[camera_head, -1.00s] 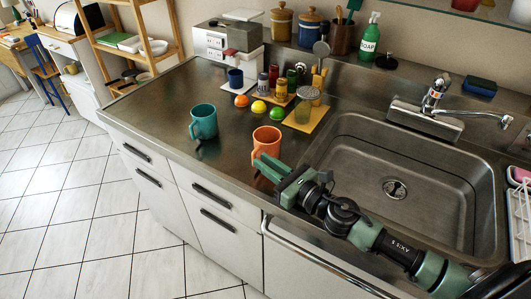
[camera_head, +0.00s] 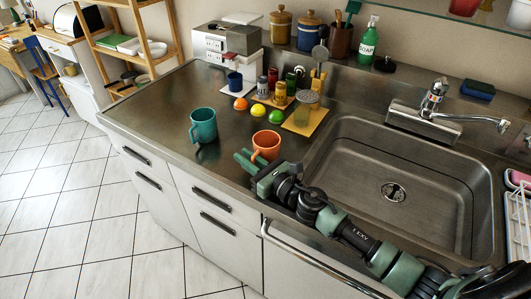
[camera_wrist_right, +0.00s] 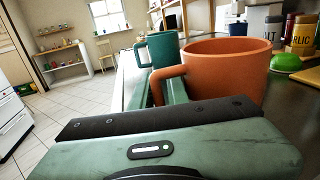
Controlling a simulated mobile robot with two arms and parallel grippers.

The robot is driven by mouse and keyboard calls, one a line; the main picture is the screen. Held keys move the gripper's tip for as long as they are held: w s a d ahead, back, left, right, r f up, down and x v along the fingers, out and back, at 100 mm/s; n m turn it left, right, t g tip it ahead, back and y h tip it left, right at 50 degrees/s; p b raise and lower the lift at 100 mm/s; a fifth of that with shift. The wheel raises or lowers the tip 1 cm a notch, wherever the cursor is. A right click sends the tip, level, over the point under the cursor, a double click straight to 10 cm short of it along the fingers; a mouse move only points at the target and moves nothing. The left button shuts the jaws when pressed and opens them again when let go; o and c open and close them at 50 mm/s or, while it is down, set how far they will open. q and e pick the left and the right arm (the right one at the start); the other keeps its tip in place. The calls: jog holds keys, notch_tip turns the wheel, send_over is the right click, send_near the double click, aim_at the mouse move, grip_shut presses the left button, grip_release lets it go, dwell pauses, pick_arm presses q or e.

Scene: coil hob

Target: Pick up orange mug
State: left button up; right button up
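The orange mug (camera_head: 267,146) stands upright on the steel counter, left of the sink. In the right wrist view the orange mug (camera_wrist_right: 228,68) is close in front, its handle toward the left. My right gripper (camera_head: 254,164) is at the near side of the mug, low by the handle. Its green fingers look apart, with the handle between or just over them; the wrist view does not show clear contact. The far finger is partly hidden by the mug. My left gripper is not in view.
A teal mug (camera_head: 203,125) stands on the counter to the left. Behind are an orange fruit (camera_head: 240,104), a lemon (camera_head: 258,110), a lime (camera_head: 276,117) and several spice jars. The sink (camera_head: 400,185) lies to the right. The counter's front left is clear.

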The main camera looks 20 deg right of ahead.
grip_shut()
dwell(1.3)
